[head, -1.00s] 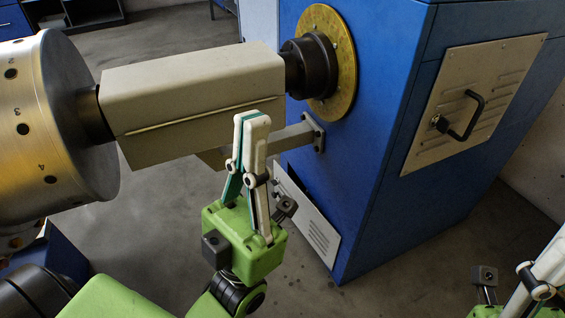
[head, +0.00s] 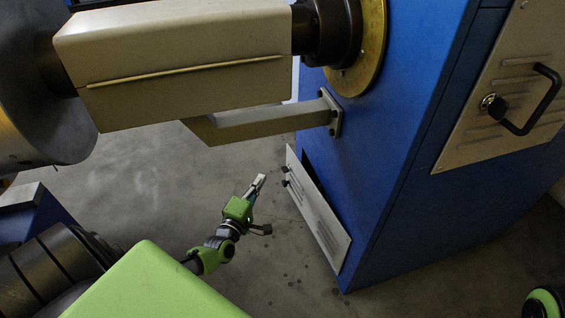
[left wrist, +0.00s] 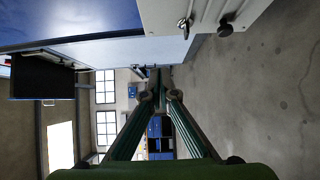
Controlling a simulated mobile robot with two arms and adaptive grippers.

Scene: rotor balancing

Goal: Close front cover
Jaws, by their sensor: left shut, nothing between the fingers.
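The front cover, a pale louvred panel (head: 325,222), is low on the blue cabinet (head: 385,190). It stands ajar, with a dark gap along its upper edge, and has small dark latches on its left edge. In the left wrist view the cover (left wrist: 190,10) fills the top, with two latches on its edge. My left gripper (head: 260,181) is low, just left of the cover and apart from it. Its fingers are shut and empty; they also meet in the left wrist view (left wrist: 156,84).
A beige shaft housing (head: 180,55) and its support bracket (head: 260,122) span above my left gripper. A side panel with a black handle (head: 530,105) is on the cabinet's right face. Grey floor (head: 150,190) is clear left of the cover.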

